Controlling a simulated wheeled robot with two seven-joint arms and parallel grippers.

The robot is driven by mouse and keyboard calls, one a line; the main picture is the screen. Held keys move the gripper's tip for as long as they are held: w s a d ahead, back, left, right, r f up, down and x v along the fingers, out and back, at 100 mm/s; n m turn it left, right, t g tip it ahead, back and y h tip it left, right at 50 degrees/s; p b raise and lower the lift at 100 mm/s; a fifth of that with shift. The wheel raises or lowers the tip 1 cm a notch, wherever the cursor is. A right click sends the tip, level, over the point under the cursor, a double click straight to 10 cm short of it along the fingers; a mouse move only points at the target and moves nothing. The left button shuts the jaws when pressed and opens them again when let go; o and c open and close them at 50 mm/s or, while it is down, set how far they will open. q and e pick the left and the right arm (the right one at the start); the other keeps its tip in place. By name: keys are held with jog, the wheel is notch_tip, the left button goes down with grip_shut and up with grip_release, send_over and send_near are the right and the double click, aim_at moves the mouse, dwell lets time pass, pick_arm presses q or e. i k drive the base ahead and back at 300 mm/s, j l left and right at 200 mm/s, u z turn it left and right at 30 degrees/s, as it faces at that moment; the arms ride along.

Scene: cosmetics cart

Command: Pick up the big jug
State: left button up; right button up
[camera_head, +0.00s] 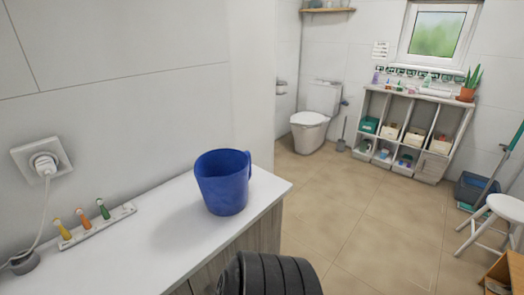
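A big blue jug (224,184) stands upright on the white counter (170,262), near its right end. Its handle is on the right side, toward the wall corner. A black ribbed part of my own body shows at the bottom middle, in front of the counter edge. It is apart from the jug in the picture. Neither gripper's fingers are in view.
A toilet (314,117), a shelf unit (414,132) and a white stool (498,215) stand beyond. The tiled floor between is clear.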

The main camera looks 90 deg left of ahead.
aim_at(222, 175)
jog(key=l+u, duration=0.1)
jog(key=u, duration=2.85)
jog(key=i+l+u, duration=0.1)
jog(key=l, duration=0.15)
jog(key=i+l, duration=0.1)
jog(key=l, duration=0.15)
jog(key=u, duration=0.05)
